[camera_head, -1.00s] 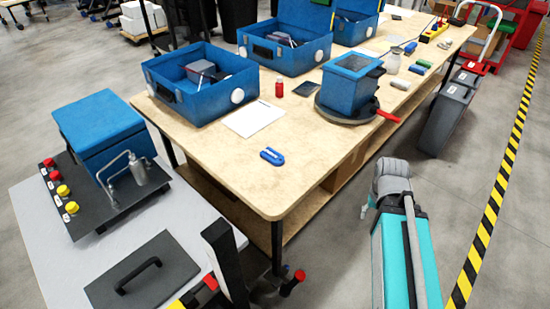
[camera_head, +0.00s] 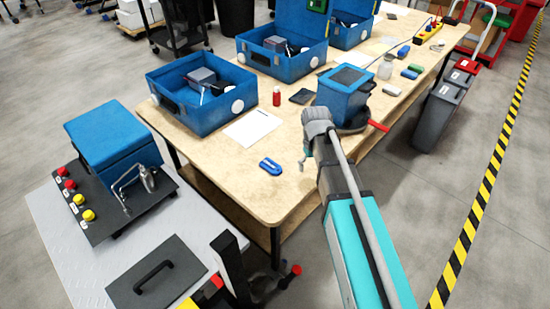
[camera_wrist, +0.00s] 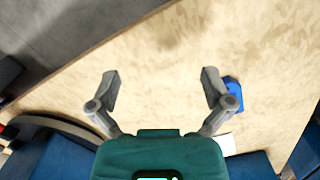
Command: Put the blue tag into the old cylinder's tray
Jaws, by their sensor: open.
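The blue tag (camera_head: 270,166) lies flat on the wooden table near its front edge. It also shows in the wrist view (camera_wrist: 234,92), just outside the right finger. My gripper (camera_wrist: 161,80) is open and empty, over bare table top. In the head view it hangs at the end of my arm, mostly hidden, to the right of the tag. Several open blue trays stand along the table: a near one (camera_head: 158,90), a middle one (camera_head: 246,50) and a farther one. Each of these three holds small items. I cannot tell which belongs to the old cylinder.
A cart (camera_head: 60,235) with a blue-lidded unit (camera_head: 108,138) is at left. Table around the tag is clear.

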